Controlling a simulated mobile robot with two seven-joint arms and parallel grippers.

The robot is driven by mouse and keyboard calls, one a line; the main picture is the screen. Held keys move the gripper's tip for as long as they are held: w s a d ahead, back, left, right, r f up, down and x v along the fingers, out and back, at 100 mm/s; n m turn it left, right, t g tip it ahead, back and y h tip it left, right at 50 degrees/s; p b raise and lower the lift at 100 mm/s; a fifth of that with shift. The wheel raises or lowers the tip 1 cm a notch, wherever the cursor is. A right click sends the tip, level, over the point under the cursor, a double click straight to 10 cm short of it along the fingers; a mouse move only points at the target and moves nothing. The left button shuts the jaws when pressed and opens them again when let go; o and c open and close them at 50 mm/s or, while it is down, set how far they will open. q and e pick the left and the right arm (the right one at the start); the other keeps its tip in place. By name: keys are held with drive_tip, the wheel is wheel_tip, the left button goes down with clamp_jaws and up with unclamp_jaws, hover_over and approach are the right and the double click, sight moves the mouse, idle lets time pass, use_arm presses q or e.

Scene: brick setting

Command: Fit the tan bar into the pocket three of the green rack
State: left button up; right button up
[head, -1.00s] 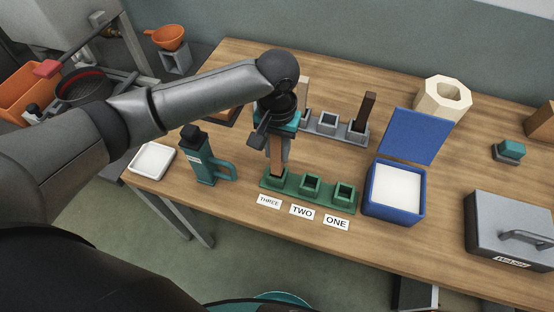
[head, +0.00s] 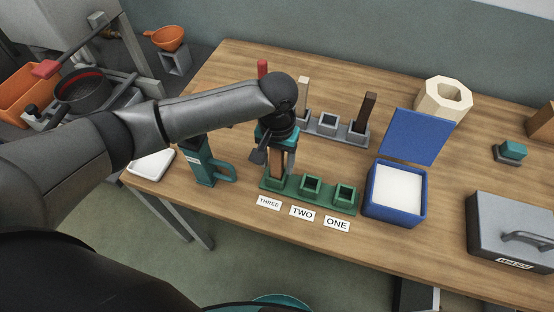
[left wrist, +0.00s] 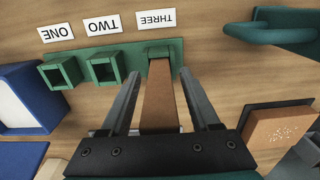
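The tan bar (head: 277,164) stands upright with its lower end in pocket three of the green rack (head: 327,197), at the rack's left end beside the THREE label. My left gripper (head: 276,166) is over that pocket, pointing down, with its fingers on either side of the bar. In the left wrist view the bar (left wrist: 160,98) shows between the fingers (left wrist: 161,92), with a gap on each side, so the gripper is open. The bar's upper end is hidden by the gripper. Pockets two (head: 311,185) and one (head: 344,192) are empty. My right gripper is out of view.
A green jug-like holder (head: 205,167) stands close left of the rack, and a blue open box (head: 395,207) close right. Behind is a grey rack (head: 328,124) with upright bars. Bare table lies in front of the box and toward the grey case (head: 515,225).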

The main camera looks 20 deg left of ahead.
use_arm(q)
wheel_tip(320, 180, up, 12)
drive_tip(key=shift+r+p, duration=0.2)
drive_tip(key=shift+p, duration=0.7)
